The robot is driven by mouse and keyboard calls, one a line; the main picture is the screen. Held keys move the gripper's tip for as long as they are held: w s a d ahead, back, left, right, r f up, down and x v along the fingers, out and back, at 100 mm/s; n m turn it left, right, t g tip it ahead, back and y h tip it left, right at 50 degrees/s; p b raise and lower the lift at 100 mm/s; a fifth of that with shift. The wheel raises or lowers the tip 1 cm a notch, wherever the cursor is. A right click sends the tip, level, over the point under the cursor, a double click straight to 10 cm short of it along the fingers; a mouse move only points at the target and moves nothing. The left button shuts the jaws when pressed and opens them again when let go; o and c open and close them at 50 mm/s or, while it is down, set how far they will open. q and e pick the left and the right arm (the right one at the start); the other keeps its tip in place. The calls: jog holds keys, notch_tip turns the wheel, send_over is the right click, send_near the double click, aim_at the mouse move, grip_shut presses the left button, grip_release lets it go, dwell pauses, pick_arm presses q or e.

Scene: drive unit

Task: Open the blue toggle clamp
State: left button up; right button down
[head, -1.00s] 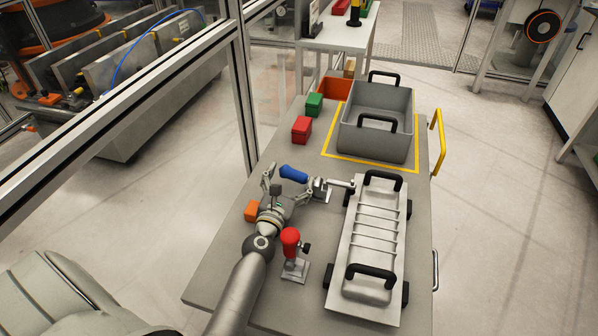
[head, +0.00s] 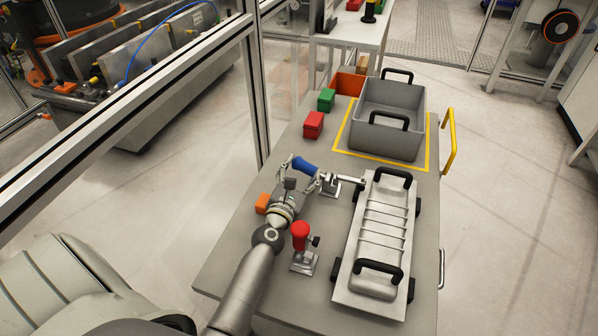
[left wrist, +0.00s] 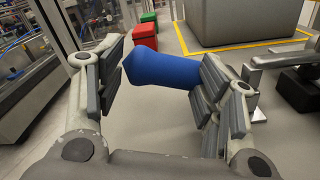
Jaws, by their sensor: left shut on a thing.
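The blue toggle clamp has a blue handle (head: 305,165) pointing up and left. Its metal arm (head: 350,181) lies roughly level and reaches right to the edge of the ribbed grey drive unit cover (head: 378,240). My left gripper (head: 299,174) is shut on the blue handle, one finger on each side. In the left wrist view, the blue handle (left wrist: 165,70) lies across between the fingers; the right finger covers its lower end. My right gripper is not in view.
A red-handled clamp (head: 300,235) stands close to my left arm. An orange block (head: 262,203) is left of the gripper. Red (head: 313,124) and green (head: 326,99) blocks and a grey bin (head: 388,140) stand farther back. The table's front left is bare.

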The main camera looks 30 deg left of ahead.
pick_arm(q)
jog(key=shift+w+d+r+m+p, duration=0.15)
jog(key=shift+r+m+p, duration=0.15)
jog(key=shift+r+m, duration=0.25)
jog(key=shift+d+r+m+p, duration=0.15)
jog(key=shift+r+m+p, duration=0.2)
jog(key=shift+m, duration=0.2)
jog(key=shift+d+r+m, duration=0.15)
jog(key=shift+m, duration=0.25)
jog(key=shift+w, duration=0.1)
jog(key=o, duration=1.5)
jog(key=shift+c, duration=0.2)
jog(key=shift+w+f, duration=0.1)
jog(key=shift+f, duration=0.1)
